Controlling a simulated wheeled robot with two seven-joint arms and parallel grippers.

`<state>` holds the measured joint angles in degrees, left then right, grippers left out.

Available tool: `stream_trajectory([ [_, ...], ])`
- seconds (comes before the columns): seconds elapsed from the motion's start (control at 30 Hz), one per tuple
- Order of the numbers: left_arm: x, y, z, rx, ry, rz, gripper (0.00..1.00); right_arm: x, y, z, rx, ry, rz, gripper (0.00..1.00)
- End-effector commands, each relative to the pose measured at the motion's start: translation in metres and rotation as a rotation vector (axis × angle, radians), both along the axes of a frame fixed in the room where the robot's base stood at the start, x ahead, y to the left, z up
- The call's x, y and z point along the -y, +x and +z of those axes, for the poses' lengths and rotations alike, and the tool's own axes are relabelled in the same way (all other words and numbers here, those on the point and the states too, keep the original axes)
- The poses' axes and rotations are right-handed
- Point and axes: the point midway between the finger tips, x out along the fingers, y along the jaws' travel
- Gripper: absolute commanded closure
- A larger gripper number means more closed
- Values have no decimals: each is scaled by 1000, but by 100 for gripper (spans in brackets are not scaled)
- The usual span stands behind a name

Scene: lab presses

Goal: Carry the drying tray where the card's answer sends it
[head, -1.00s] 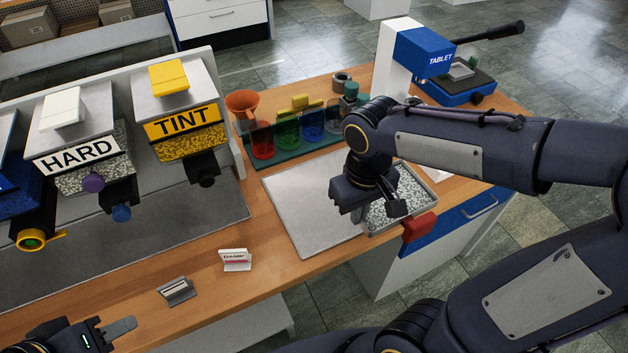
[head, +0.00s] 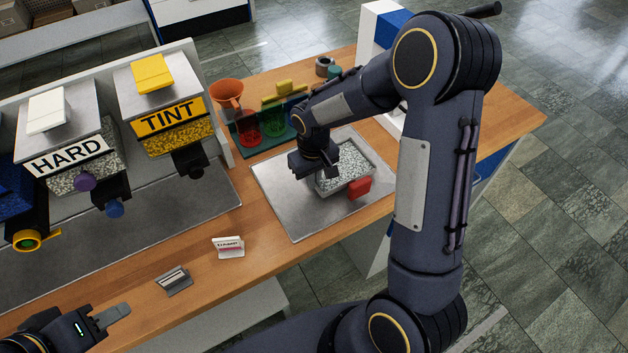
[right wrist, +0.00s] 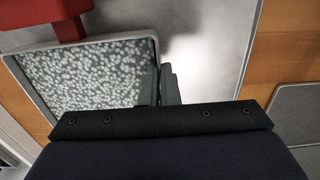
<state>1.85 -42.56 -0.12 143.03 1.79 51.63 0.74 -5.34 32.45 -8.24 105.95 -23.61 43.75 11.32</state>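The drying tray (head: 347,183) is a shallow grey tray of whitish granules with a red block handle (head: 360,188) at its front right corner. It is over the metal plate (head: 283,208); whether it touches the plate is unclear. My right gripper (head: 322,172) is shut on the tray's left wall; the right wrist view shows its fingers (right wrist: 163,84) at the rim of the tray (right wrist: 90,75). A small white card (head: 229,247) stands at the table's front; its dark word looks like DAMP. My left gripper (head: 118,312) is low at left, its opening unclear.
Presses labelled HARD (head: 65,158) and TINT (head: 168,117) stand at left. A rack of coloured beakers (head: 248,125) and an orange funnel (head: 226,93) are behind the plate. A grey card holder (head: 173,281) sits left of the card. My right arm hides most of the TABLET press.

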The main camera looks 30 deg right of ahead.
Motion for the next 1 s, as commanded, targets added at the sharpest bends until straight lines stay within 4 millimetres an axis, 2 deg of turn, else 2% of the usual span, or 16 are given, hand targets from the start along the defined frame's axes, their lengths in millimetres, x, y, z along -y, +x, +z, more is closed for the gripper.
stream_trajectory([
  [0.13,0,0,2,0,0,0,64,0,-1,-16,-1,0,0,100],
  [0.5,0,0,-3,0,0,0,64,0,-1,-22,0,0,0,100],
  [0.7,0,0,-1,0,0,0,64,0,-1,-20,0,1,0,76],
  [1.0,0,0,2,0,0,0,64,0,-1,-17,0,1,0,76],
])
